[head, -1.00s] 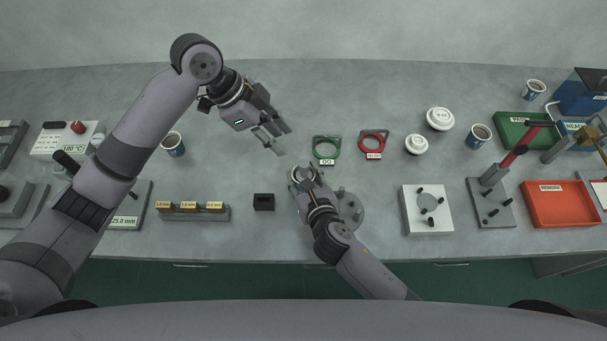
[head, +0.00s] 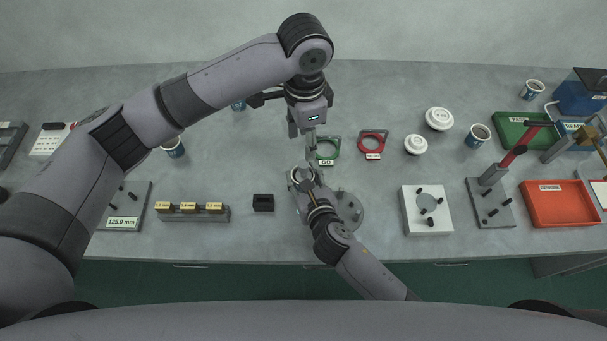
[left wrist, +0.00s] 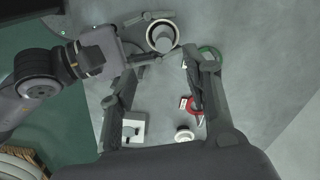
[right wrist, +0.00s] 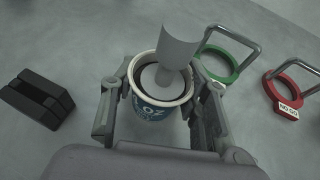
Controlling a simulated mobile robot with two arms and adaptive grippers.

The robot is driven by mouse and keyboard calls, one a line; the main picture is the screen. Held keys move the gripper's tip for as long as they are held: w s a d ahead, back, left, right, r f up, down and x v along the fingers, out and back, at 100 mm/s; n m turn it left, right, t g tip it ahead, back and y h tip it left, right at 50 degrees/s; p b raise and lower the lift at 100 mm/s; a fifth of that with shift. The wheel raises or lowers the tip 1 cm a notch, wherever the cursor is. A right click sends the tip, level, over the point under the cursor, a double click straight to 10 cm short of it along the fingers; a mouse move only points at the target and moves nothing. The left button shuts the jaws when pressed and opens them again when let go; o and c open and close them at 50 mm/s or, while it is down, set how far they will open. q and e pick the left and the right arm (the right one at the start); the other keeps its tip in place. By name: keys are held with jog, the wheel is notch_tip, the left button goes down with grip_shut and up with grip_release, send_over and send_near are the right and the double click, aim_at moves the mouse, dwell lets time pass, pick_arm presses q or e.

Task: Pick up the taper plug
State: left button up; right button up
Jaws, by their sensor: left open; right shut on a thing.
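The taper plug (right wrist: 176,50) is a grey piece with a wider upper part and a narrower stem. It stands in a blue-and-white cup (right wrist: 152,112), and its lower end is hidden inside. My right gripper (right wrist: 160,88) is shut on the cup, with a finger on each side. In the left wrist view, the plug (left wrist: 164,43) shows in the cup's mouth, beyond my open fingers. My left gripper (left wrist: 155,68) is open and empty. In the head view, my left gripper (head: 311,148) points down just behind the cup, apart from the plug as far as I can tell.
A green GO ring gauge (head: 327,152) stands close beside my left gripper, with a red ring gauge (head: 372,145) to its right. A black block (head: 263,202) lies left of the cup. A round grey fixture (head: 350,207) is partly behind my right arm.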

aim_at(303, 164)
pick_arm(q)
notch_tip(303, 164, down, 6)
jog(key=shift+r, duration=0.1)
jog(key=shift+w+a+f, duration=0.1)
jog(key=shift+w+f, duration=0.05)
jog(key=shift+f, duration=1.2)
jog(key=shift+w+f, duration=0.15)
jog(key=shift+f, duration=1.2)
jog(key=shift+c, duration=0.5)
grip_shut()
